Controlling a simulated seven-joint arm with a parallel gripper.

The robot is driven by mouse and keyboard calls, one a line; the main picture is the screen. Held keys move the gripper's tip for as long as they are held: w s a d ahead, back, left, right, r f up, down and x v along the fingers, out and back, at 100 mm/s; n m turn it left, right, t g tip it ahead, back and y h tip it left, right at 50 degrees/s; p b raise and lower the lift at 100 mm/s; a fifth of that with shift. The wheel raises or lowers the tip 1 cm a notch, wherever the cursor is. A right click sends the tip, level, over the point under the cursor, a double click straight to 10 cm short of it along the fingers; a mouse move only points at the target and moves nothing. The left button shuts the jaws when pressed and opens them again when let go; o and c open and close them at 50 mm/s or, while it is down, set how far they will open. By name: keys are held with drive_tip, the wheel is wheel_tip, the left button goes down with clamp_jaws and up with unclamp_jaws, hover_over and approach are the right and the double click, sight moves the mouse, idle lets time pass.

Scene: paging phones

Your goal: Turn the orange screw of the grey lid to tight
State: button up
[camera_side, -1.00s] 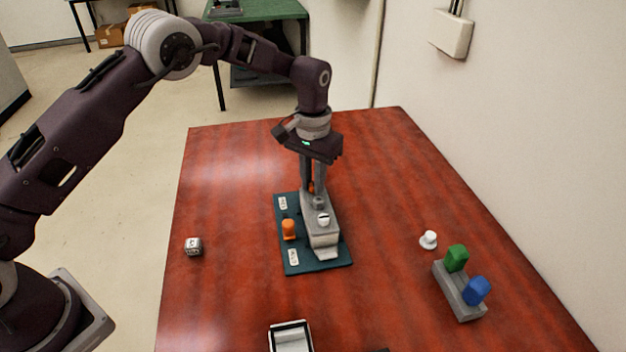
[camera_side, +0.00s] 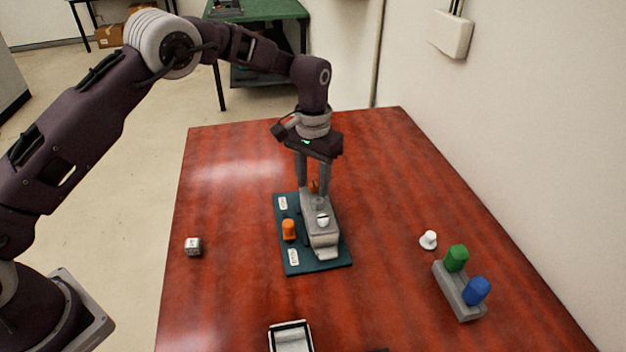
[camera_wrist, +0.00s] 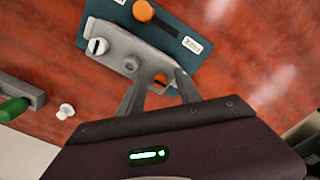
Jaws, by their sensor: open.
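The grey lid (camera_side: 318,236) lies on a teal board (camera_side: 288,265); it also shows in the wrist view (camera_wrist: 125,43). Its orange screw (camera_wrist: 160,79) sits at the lid's end on my side in the wrist view. In the side view the orange screw (camera_side: 313,187) is partly hidden by my fingers. My gripper (camera_side: 312,188) points down over that end, open, with one finger on each side of the screw. Whether the fingers touch it cannot be told. A white slotted knob (camera_side: 323,220) stands on the lid. The screw's tightness cannot be read.

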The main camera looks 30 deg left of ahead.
sight(313, 185)
wheel_tip(313, 185, up, 7)
drive_tip(key=shift+f, duration=0.1)
drive_tip(key=s+a+r+t, duration=0.2)
drive_tip(key=s+a+r, duration=0.1)
drive_tip(key=s+r, duration=0.55)
drive_tip(key=s+a+r+t, duration=0.1)
drive_tip(key=s+a+r, duration=0.2)
drive_tip(key=s+r, duration=0.6)
drive_tip(key=s+a+f+t, duration=0.2)
drive_tip(key=s+f, duration=0.1)
drive_tip(key=s, duration=1.5)
drive_tip(key=shift+s+t, duration=0.3)
